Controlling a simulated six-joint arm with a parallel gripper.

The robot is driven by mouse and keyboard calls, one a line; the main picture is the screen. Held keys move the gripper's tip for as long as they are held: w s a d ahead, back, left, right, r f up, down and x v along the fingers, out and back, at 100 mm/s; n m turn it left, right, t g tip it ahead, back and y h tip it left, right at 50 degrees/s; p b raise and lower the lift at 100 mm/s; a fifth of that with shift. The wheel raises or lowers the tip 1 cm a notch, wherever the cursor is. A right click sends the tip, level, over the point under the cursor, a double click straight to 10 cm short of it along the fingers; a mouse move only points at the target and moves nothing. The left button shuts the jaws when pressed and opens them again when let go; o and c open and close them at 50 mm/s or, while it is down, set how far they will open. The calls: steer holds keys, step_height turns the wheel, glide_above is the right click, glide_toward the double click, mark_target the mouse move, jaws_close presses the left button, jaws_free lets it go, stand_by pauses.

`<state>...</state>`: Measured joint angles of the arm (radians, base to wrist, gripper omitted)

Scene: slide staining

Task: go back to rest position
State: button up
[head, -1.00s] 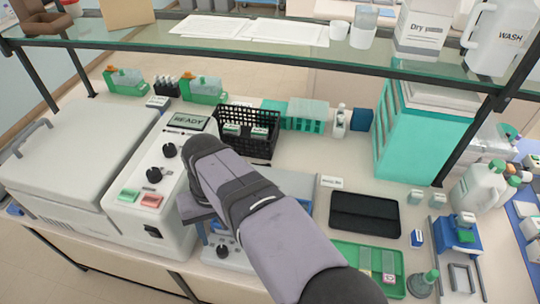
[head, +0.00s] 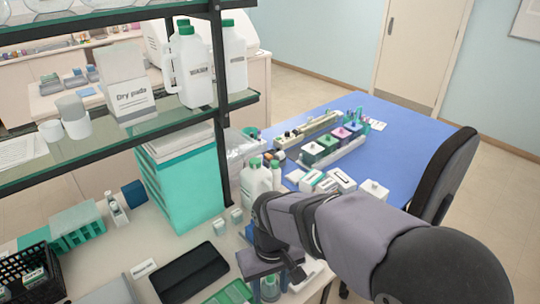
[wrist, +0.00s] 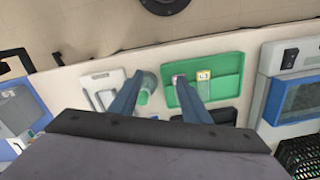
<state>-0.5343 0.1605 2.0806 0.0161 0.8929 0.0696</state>
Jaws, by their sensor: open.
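My arm reaches in from the lower right of the head view, and my gripper (head: 272,276) hangs over the bench's front right part. In the wrist view the two fingers of my gripper (wrist: 158,82) stand apart with nothing held between them. A green tray (wrist: 228,66) lies below the right finger, with a small yellow-and-white labelled piece in it. A small green-topped bottle (wrist: 146,84) stands beside the left finger. The fingertips are partly hidden behind my wrist in the head view.
A black mat (head: 190,272) lies left of my gripper. White bottles with green caps (head: 256,180) stand just behind my arm. A glass shelf (head: 120,130) runs above the bench. A blue table (head: 400,150) and a dark chair (head: 446,178) are at the right.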

steer(key=s+d+f+m, duration=0.1)
steer(key=s+d+m, duration=0.1)
steer(key=d, duration=0.7)
steer(key=s+d+f+m, duration=0.2)
steer(key=s+d, duration=0.3)
steer(key=d, duration=0.3)
steer(key=shift+s+d+f+m, duration=0.15)
steer(key=shift+s+d+m, duration=0.1)
steer(key=shift+d+m, duration=0.25)
steer(key=shift+a, duration=0.15)
step_height(320, 180, down, 10)
steer(key=b, duration=0.9)
steer(key=shift+r+b, duration=0.2)
steer(key=shift+b, duration=0.1)
